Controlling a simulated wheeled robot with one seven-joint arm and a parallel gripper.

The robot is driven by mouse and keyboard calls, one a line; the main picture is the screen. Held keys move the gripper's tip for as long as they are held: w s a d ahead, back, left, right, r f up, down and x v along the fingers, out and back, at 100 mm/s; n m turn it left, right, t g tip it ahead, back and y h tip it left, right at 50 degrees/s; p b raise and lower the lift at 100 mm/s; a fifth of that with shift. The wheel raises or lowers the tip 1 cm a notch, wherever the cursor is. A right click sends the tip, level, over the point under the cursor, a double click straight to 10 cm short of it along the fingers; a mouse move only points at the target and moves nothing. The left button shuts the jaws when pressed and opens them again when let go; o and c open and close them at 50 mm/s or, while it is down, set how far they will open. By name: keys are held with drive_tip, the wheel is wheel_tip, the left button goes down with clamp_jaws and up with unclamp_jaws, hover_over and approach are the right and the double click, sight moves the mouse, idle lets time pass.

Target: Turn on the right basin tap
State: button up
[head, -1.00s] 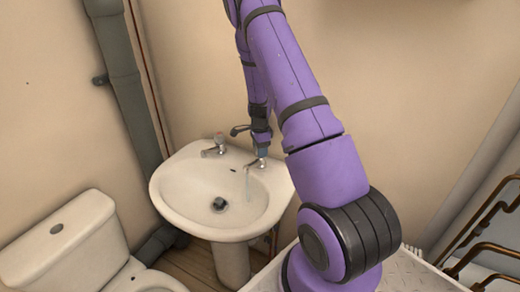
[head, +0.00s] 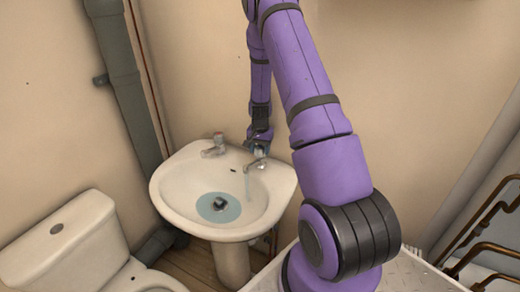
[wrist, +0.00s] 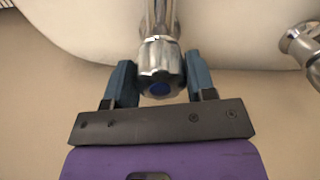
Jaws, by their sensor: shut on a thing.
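The right basin tap (head: 258,160) stands on the back rim of the white basin (head: 171,190), and a stream of water falls from its spout. In the wrist view its chrome handle (wrist: 161,72), with a blue disc on top, sits between the two blue fingers of my gripper (wrist: 161,82). My gripper (head: 259,143) is shut on this handle from above. Pale blue water (head: 217,207) lies in the bottom of the basin around the dark plug or drain piece (head: 219,203).
The left basin tap (head: 214,147) stands on the same rim, and no water shows from it. A white toilet (head: 65,245) is at the lower left. A grey pipe (head: 122,85) runs down the wall. Copper pipes (head: 490,245) are at the right.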

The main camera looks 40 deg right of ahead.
sight(260, 146)
drive_tip(key=n, duration=0.4)
drive_tip(key=shift+d+n, duration=0.1)
drive_tip(key=shift+n, duration=2.8)
drive_tip(key=o, duration=0.9)
wheel_tip(260, 146, up, 11)
drive_tip(key=shift+f, duration=0.1)
